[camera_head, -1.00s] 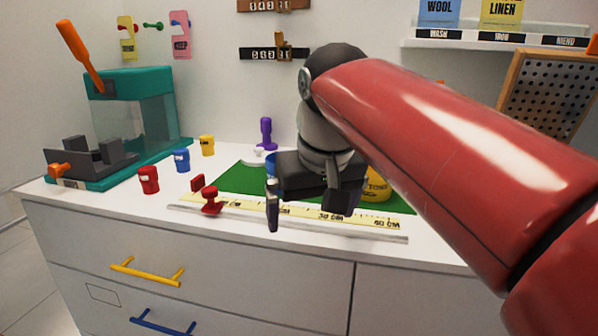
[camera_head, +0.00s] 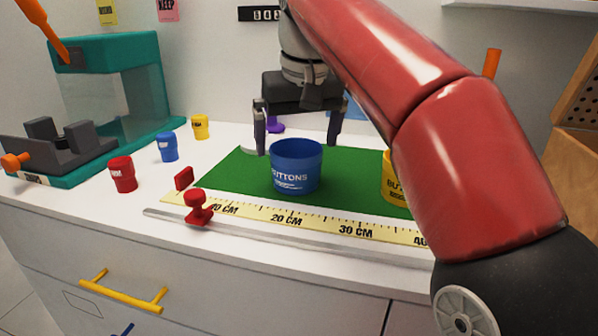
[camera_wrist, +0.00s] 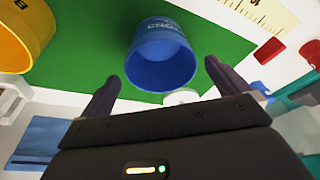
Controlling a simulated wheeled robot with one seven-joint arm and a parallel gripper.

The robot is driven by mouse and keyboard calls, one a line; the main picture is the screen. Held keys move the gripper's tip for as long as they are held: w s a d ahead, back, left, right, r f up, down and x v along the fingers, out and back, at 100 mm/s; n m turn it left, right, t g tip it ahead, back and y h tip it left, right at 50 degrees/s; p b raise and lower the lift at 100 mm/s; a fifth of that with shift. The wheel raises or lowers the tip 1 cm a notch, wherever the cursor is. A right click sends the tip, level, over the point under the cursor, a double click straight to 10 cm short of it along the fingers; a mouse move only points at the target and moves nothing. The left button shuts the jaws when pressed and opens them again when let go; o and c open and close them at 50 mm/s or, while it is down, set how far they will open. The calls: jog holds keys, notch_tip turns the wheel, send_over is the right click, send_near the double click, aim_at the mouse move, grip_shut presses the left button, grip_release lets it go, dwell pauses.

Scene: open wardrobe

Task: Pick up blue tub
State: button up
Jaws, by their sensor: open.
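The blue tub (camera_head: 297,167), marked BUTTONS, stands upright on the green mat (camera_head: 232,176). In the wrist view the blue tub (camera_wrist: 160,58) shows its open rim facing the camera, beyond and between the fingertips. My gripper (camera_head: 300,142) is open and empty, fingers pointing down, above and behind the tub in the head view. In the wrist view my gripper (camera_wrist: 160,72) has its fingers spread either side of the tub's rim, apparently not touching it.
A yellow tub (camera_head: 390,180) stands right of the blue one, partly behind my arm. A yellow ruler (camera_head: 290,217) and red slider (camera_head: 198,207) lie in front. Small red (camera_head: 122,174), blue (camera_head: 167,147) and yellow (camera_head: 200,127) cups stand left, near a teal machine (camera_head: 110,85).

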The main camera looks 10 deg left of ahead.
jog(key=b+x, duration=0.1)
jog(key=x, duration=0.3)
jog(key=shift+a+f, duration=0.1)
jog(key=shift+f, duration=0.25)
jog(key=c, duration=0.9)
